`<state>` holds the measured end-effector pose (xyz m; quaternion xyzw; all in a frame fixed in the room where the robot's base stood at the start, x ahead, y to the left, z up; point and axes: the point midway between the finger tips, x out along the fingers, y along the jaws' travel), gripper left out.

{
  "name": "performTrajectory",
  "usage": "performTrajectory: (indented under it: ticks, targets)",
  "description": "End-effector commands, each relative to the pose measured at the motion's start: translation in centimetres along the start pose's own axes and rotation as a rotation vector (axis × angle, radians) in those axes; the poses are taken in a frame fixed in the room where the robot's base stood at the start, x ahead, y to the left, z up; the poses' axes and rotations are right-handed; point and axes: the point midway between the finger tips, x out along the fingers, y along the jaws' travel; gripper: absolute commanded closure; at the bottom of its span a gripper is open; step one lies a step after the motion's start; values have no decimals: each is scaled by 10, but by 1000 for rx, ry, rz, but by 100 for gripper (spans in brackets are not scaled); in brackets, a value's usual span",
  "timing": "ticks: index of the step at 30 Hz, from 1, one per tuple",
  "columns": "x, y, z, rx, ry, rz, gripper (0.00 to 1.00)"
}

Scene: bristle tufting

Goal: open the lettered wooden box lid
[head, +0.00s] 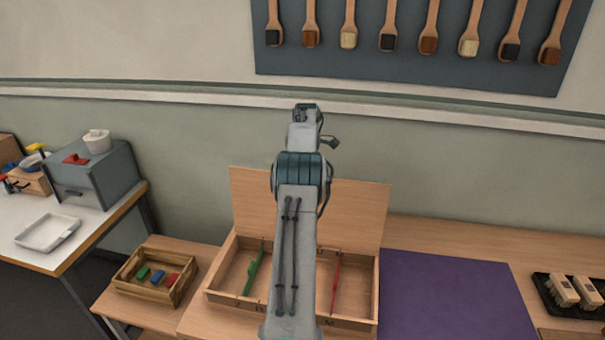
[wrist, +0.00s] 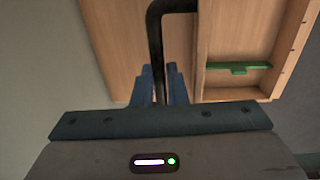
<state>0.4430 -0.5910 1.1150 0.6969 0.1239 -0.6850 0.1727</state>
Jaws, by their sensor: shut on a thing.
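The wooden box (head: 350,324) stands on the bench, with small dark marks on its front edge too small to read. Its lid (head: 350,205) stands raised at the back, leaning near upright. The box interior shows, with a green piece (head: 254,272) on the left and a red piece (head: 335,284) on the right. In the wrist view my gripper (wrist: 159,80) has its blue fingers closed on a black bent handle (wrist: 155,40) in front of the lid's wooden panel (wrist: 112,35). The box's open compartment (wrist: 235,94) is beside it. In the head view my arm hides the box's middle and the gripper.
A small wooden crate (head: 124,283) with coloured blocks sits left of the box. A purple mat (head: 450,295) lies right of it. A black tray (head: 564,306) with brushes is at far right. A brush panel (head: 400,70) hangs on the wall behind.

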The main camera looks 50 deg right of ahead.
Motion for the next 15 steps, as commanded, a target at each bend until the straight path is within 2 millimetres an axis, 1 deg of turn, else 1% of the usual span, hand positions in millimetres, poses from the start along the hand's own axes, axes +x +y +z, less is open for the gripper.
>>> performTrajectory:
  ticks: [1, 12, 13, 14, 15]
  targets:
    - [10, -4, -1, -1, 1, -21, 100]
    - [10, -4, -2, -2, 1, -21, 100]
    - [11, -4, -2, -2, 1, -21, 79]
    - [10, -4, -2, -2, 1, -21, 71]
    - [10, -3, -2, -2, 1, -19, 66]
